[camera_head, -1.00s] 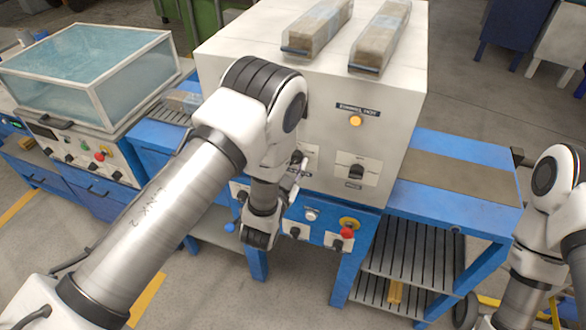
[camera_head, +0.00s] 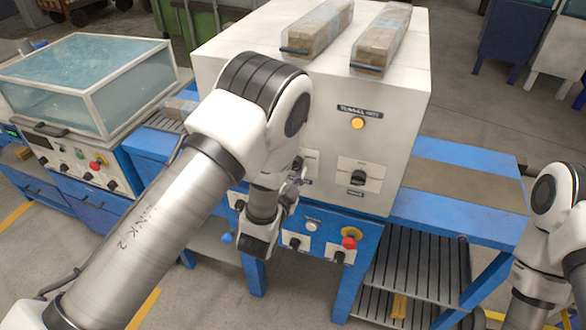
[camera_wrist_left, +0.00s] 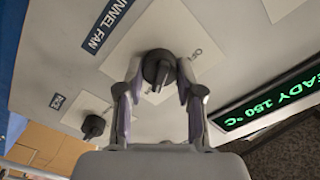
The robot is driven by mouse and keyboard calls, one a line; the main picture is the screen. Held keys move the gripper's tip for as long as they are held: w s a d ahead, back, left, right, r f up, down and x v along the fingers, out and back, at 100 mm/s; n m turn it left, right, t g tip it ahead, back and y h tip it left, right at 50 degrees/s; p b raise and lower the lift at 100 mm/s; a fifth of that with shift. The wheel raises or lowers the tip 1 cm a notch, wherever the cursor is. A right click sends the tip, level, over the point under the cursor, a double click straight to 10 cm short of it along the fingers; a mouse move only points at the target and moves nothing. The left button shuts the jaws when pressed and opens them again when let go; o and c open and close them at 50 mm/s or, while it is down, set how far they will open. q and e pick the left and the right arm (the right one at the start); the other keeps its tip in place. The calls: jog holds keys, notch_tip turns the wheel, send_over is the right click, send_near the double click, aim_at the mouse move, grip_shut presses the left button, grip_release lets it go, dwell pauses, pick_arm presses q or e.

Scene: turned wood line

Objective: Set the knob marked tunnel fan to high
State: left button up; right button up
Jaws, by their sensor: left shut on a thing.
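In the left wrist view, the dark round knob (camera_wrist_left: 158,68) sits on a cream plate beside the blue label reading TUNNEL FAN (camera_wrist_left: 108,22). My left gripper (camera_wrist_left: 159,74) is shut on this knob, with one finger on each side. The knob's raised bar stands nearly upright in that view; the setting it points to is not readable. In the head view my left gripper (camera_head: 297,184) is at the front of the white machine (camera_head: 399,127), and my arm hides much of that front. My right arm shows at the right edge, its gripper out of view.
In the wrist view, a second dark knob (camera_wrist_left: 93,126) is close by, and a green display (camera_wrist_left: 270,105) reads READY 150 °C. In the head view, another knob (camera_head: 358,178), an amber lamp (camera_head: 357,123) and a red button (camera_head: 349,243) are near my left gripper.

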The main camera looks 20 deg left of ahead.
pick_arm(q)
jog(key=o, duration=1.1)
jog(key=shift+o, duration=0.2)
jog(key=s, duration=0.7)
jog(key=shift+s, duration=0.3)
jog(key=shift+a, duration=0.1)
